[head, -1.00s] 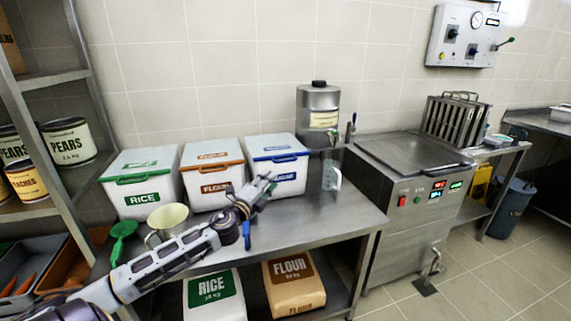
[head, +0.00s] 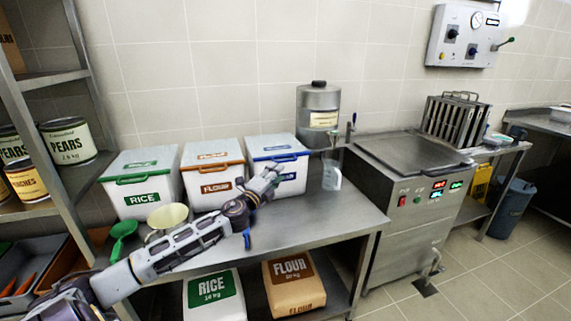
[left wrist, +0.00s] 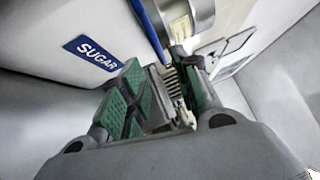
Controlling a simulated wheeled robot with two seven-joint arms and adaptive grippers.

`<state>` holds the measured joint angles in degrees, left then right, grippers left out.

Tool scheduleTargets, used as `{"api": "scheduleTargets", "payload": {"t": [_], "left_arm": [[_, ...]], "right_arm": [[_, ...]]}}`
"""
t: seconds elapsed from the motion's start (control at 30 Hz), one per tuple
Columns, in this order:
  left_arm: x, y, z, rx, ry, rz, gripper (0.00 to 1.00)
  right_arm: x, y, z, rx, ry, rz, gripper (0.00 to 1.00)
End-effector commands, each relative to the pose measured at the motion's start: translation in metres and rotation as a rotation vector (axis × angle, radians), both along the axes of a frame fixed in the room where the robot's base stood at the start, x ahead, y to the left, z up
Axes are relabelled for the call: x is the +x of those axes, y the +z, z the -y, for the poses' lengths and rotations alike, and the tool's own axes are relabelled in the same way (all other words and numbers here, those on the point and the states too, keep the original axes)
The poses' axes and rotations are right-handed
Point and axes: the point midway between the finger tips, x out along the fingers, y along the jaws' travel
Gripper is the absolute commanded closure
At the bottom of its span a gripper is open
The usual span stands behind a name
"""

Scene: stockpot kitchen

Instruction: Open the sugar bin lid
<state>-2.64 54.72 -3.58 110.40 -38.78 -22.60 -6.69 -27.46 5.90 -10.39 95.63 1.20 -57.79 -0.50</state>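The sugar bin (head: 291,184) is a white box with a blue-edged lid (head: 272,143), at the right end of the bin row in the head view. Its lid is shut, with a blue handle along the front. In the left wrist view the bin's SUGAR label (left wrist: 92,52) and the blue lid edge (left wrist: 149,30) show. My left gripper (head: 272,174) is in front of the bin, below the lid handle. In the left wrist view its green-padded fingers (left wrist: 163,98) stand apart, with nothing visibly held. Contact with the lid cannot be told. My right gripper is not in view.
A flour bin (head: 212,170) and a rice bin (head: 141,188) stand to the left. A steel dispenser (head: 318,107) and a clear jug (head: 332,175) are to the right. The counter's front right (head: 330,215) is clear.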

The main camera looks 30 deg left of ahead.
Motion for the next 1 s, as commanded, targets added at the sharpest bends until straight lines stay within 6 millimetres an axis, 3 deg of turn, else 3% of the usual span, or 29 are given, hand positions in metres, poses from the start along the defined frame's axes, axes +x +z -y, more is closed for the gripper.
{"api": "scheduleTargets", "payload": {"t": [1.0], "left_arm": [[0.050, 0.007, -0.003, -0.001, 0.000, 0.001, 0.68]], "right_arm": [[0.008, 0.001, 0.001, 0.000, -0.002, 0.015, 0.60]]}}
